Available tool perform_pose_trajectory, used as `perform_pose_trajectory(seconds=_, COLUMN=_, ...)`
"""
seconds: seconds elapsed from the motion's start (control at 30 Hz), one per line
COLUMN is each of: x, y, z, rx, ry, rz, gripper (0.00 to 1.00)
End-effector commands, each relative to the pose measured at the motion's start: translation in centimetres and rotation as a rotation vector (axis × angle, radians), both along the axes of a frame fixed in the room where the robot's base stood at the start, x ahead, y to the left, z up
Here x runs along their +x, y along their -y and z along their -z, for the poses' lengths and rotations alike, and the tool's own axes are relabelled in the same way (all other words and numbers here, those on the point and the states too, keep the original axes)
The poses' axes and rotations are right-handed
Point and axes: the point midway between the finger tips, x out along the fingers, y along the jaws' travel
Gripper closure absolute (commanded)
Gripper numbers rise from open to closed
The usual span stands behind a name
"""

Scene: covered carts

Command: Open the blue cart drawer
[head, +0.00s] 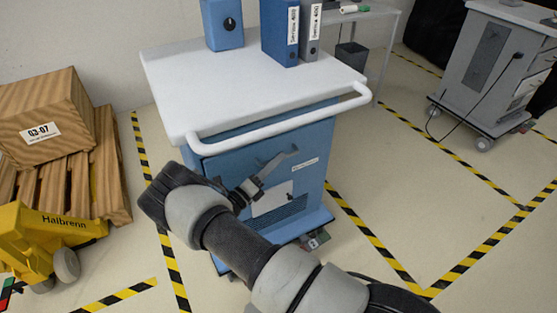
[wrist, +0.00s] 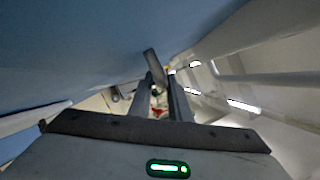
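The blue cart (head: 315,190) stands in the middle of the head view under a white top. Its drawer front (head: 225,170) looks flush with the cart body. A grey bar handle (head: 281,158) slants across the drawer front. My gripper (head: 255,184) is at the handle's lower left end, and my wrist hides part of the drawer front. In the wrist view the two fingers stand apart, with the grey handle (wrist: 152,66) at their tips. Whether they touch it I cannot tell. The blue cart face fills the upper left there.
A white push rail (head: 285,125) runs along the cart top's front edge, above my gripper. Blue and grey binders (head: 280,35) and a blue box (head: 222,25) stand on top. A yellow pallet truck (head: 45,235) and wooden crate (head: 45,110) are left.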

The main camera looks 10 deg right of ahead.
Motion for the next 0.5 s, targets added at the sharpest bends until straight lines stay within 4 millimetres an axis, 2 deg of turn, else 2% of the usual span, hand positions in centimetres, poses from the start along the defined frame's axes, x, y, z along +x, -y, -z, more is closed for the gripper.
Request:
perform_pose_trajectory(seconds=0.13, x=0.65, y=0.90, z=-0.24, rx=0.001, ry=0.000, rz=0.001, gripper=0.83)
perform_pose_trajectory(seconds=0.43, x=0.79, y=1.05, z=-0.31, rx=0.000, ry=0.000, rz=0.000, gripper=0.83)
perform_pose_trajectory(seconds=0.5, x=0.78, y=1.04, z=-0.31, rx=0.000, ry=0.000, rz=0.000, gripper=0.93)
